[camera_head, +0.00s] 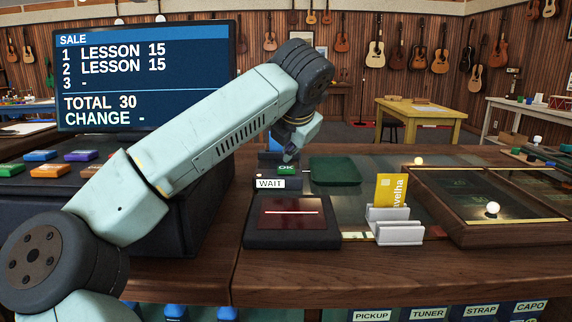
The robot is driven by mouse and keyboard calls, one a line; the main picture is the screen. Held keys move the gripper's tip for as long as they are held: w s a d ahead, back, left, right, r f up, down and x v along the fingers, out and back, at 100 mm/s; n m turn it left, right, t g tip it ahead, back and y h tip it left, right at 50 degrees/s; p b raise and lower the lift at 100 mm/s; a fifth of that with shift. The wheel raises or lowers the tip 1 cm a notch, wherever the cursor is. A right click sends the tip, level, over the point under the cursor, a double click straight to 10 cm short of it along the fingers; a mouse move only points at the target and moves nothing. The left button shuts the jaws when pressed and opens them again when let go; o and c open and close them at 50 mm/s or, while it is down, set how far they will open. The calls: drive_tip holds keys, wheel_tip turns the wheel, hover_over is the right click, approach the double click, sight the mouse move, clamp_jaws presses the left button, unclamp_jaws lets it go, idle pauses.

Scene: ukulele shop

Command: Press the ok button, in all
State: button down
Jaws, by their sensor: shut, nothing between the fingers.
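The green OK button (286,169) sits on a small dark unit on the counter, behind the WAIT label (270,184). My gripper (289,157) points down right at the button's upper edge, with its fingers shut and empty. I cannot tell whether the fingertips touch the button or hover just above it. The sale screen (145,75) at the left reads two lines of LESSON 15, an empty third line, TOTAL 30 and CHANGE with a dash.
Coloured keys (40,155) sit on the register at left. A dark pad with a slot (292,220) lies in front of the button. A green mat (334,171), a card holder (395,228) with a yellow card (391,190) and a wooden case (480,235) stand to the right.

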sight(290, 168)
drive_tip(key=shift+r, duration=0.1)
drive_tip(key=shift+r+p, duration=1.85)
drive_tip(key=shift+r, duration=0.65)
drive_tip(key=shift+f, duration=0.1)
